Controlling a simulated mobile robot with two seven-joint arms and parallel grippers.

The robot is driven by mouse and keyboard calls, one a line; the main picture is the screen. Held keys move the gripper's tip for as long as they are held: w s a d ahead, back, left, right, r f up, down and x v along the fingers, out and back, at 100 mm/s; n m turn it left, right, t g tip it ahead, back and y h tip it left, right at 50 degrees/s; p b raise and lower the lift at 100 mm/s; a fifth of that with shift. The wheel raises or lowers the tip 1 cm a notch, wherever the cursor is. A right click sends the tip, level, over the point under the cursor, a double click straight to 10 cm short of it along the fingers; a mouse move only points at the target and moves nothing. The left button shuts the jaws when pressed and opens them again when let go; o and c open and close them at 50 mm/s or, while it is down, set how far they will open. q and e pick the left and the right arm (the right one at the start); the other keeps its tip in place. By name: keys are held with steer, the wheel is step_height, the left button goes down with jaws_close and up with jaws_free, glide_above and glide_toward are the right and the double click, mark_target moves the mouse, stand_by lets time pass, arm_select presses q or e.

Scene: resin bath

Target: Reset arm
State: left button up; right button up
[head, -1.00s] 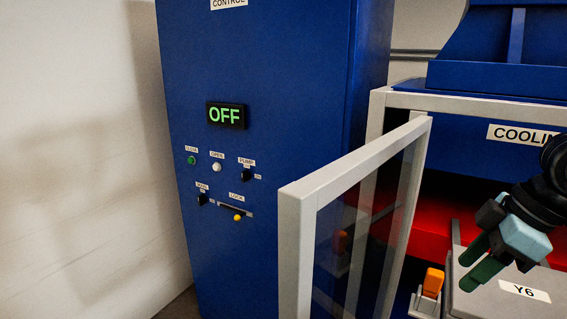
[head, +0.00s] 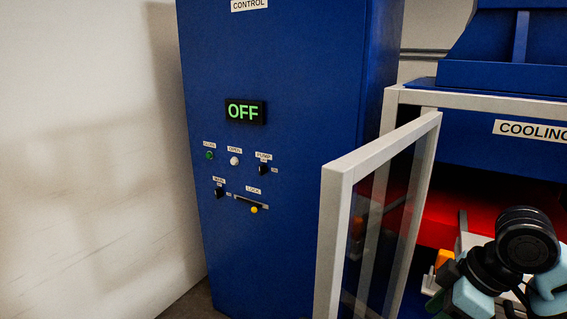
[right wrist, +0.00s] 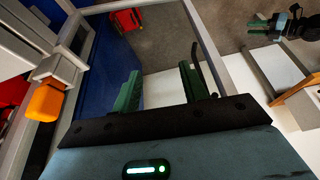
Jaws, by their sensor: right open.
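My right gripper (right wrist: 160,88) is open and empty in the right wrist view, its two green fingers apart. In the head view my right arm is at the lower right, in front of the cooling bath, and its wrist hides most of the gripper. In the right wrist view a dark arm end (right wrist: 285,24) at the top right looks like my left gripper; it is too small to tell if it is open. My left arm is not in the head view.
The open glass door (head: 345,235) stands between the blue control cabinet (head: 290,60) and my right arm. The cabinet's display (head: 245,111) reads OFF. An orange handle (right wrist: 45,100) is close by at left in the wrist view; the COOLING bath (head: 465,130) is behind.

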steer(key=s+a+f+m, duration=0.25)
steer(key=s+f, duration=0.25)
steer(key=f, duration=0.4)
steer(key=s+a+f+m, duration=0.1)
steer(key=s+a+f, duration=0.3)
steer(key=f, duration=0.6)
steer(key=s+d+f+m+h, duration=0.2)
steer(key=s+f+m, duration=0.15)
steer(key=s, duration=0.45)
steer(key=s+d+f+m+h, duration=0.2)
steer(key=s+f, duration=0.3)
steer(key=s, duration=0.4)
steer(key=w+a+f+t+y, duration=0.2)
steer(key=w+f+t, duration=0.4)
steer(key=f, duration=0.3)
steer(key=shift+w+a+f+t, duration=0.25)
steer(key=shift+w+t, duration=0.15)
steer(key=shift+t, duration=0.2)
steer(key=shift+c, duration=0.7)
steer(key=shift+s+d, duration=0.15)
steer(key=shift+d, duration=0.05)
